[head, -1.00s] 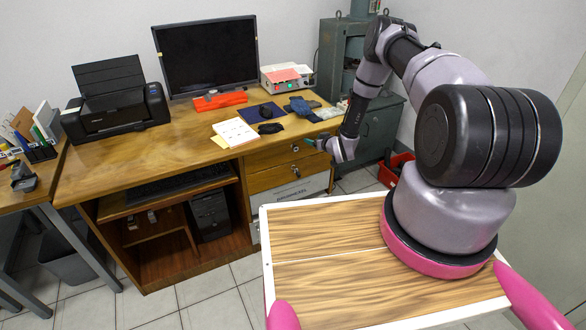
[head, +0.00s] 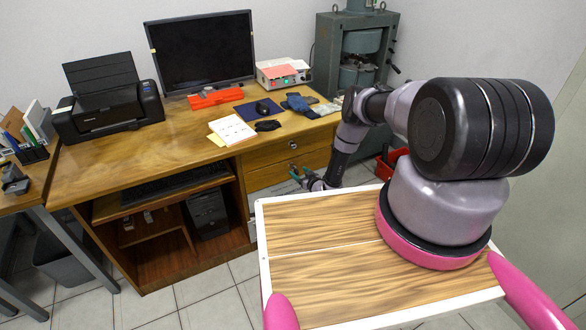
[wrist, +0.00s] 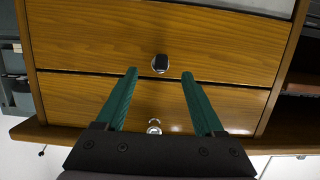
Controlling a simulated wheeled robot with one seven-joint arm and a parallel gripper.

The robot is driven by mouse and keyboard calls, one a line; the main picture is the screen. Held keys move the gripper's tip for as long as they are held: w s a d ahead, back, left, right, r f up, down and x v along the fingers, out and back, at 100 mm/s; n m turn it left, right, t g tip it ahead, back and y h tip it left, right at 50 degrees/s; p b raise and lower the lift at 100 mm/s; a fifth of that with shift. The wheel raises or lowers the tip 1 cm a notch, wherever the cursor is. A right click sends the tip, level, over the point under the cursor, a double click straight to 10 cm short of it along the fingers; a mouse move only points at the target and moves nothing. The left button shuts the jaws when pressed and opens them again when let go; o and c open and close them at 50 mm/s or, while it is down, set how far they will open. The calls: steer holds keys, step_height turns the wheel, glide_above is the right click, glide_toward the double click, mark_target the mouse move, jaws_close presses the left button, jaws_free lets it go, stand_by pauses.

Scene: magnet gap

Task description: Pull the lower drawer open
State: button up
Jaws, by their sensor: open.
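The lower drawer (head: 270,177) is a wooden front on the right side of the desk, below the upper drawer (head: 272,155). Both look closed. The wrist view is upside down, so the lower drawer (wrist: 90,40) lies above the upper drawer (wrist: 75,97) there. The lower drawer's dark knob (wrist: 160,63) shows just beyond and between my fingertips. My gripper (head: 298,175) has green fingers, open and empty, pointing at the lower drawer front; it partly hides that front in the head view. In the wrist view my gripper (wrist: 159,76) straddles the knob's line; contact cannot be told.
A round silver lock (wrist: 154,127) sits on the upper drawer. The wooden desk (head: 120,175) carries a printer, monitor and papers. My white-edged wooden platform is close in front of the drawers. A green metal machine (head: 355,55) and red bin (head: 392,163) stand to the right.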

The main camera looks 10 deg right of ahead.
mark_target(296, 169)
steer(key=shift+x, duration=2.05)
steer(key=shift+c, duration=0.3)
jaws_close()
steer(key=s+d, duration=0.2)
steer(key=s, duration=0.6)
steer(key=shift+s+d, duration=0.3)
steer(key=shift+d, duration=0.05)
steer(key=shift+s, duration=0.1)
steer(key=s+d, duration=0.2)
steer(key=s, duration=0.6)
steer(key=shift+s+d, duration=0.2)
steer(key=shift+d, duration=0.2)
